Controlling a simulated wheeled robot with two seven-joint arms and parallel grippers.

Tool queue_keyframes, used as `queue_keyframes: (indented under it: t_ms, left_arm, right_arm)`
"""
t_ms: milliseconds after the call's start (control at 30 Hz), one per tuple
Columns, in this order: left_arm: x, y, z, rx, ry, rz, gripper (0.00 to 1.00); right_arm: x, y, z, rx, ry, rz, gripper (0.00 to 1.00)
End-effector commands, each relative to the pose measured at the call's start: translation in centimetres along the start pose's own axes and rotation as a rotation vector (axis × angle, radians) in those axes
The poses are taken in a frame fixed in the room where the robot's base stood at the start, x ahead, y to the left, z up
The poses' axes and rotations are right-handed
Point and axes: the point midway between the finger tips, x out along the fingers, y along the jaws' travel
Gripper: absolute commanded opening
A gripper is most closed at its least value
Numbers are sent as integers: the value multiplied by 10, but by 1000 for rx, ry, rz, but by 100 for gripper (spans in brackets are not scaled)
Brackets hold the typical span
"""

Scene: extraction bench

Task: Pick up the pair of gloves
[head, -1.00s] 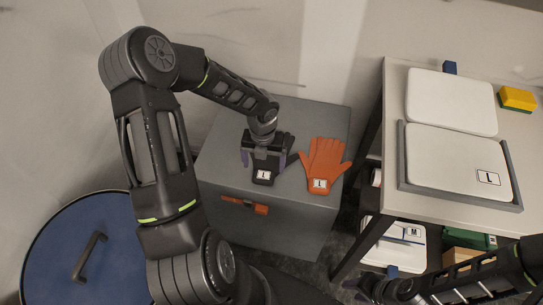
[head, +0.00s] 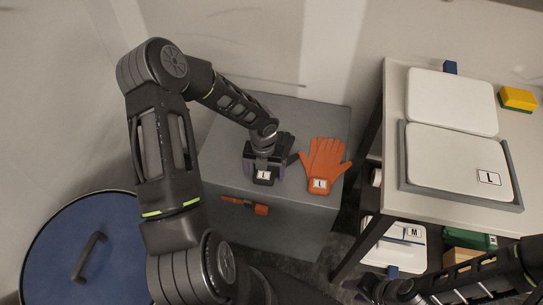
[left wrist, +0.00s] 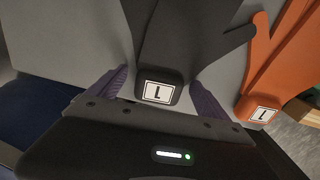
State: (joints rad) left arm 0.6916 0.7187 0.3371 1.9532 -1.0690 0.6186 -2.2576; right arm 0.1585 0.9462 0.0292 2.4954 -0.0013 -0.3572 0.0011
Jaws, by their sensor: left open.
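A black glove (head: 263,177) with a white "L" label lies on top of the grey cabinet (head: 225,135), mostly hidden by my left gripper in the head view. An orange glove (head: 323,163), also labelled "L", lies to its right. In the left wrist view the black glove (left wrist: 185,35) has its cuff between the two fingers of my left gripper (left wrist: 160,88), which is open; I cannot tell whether they touch it. The orange glove (left wrist: 275,70) is outside the right finger. My right gripper (head: 375,290) is at the lower right, its jaws unclear.
A table (head: 395,100) on the right holds white lids, a grey tray (head: 460,197) and a yellow-green sponge (head: 517,98). Its lower shelf holds a white box labelled "M" (head: 400,240). A blue round drum (head: 50,240) stands at lower left.

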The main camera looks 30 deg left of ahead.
Motion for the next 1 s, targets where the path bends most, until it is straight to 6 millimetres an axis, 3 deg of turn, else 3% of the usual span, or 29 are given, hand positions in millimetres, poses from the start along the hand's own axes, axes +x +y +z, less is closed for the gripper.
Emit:
queue_keyframes:
  t_ms: [100, 900, 1000]
  left_arm:
    - [0, 0, 0, 0, 0, 0, 89]
    - [0, 0, 0, 0, 0, 0, 24]
    - [0, 0, 0, 0, 0, 0, 21]
  right_arm:
    - [0, 0, 0, 0, 0, 0, 36]
    - [0, 0, 0, 0, 0, 0, 36]
    - [0, 0, 0, 0, 0, 0, 36]
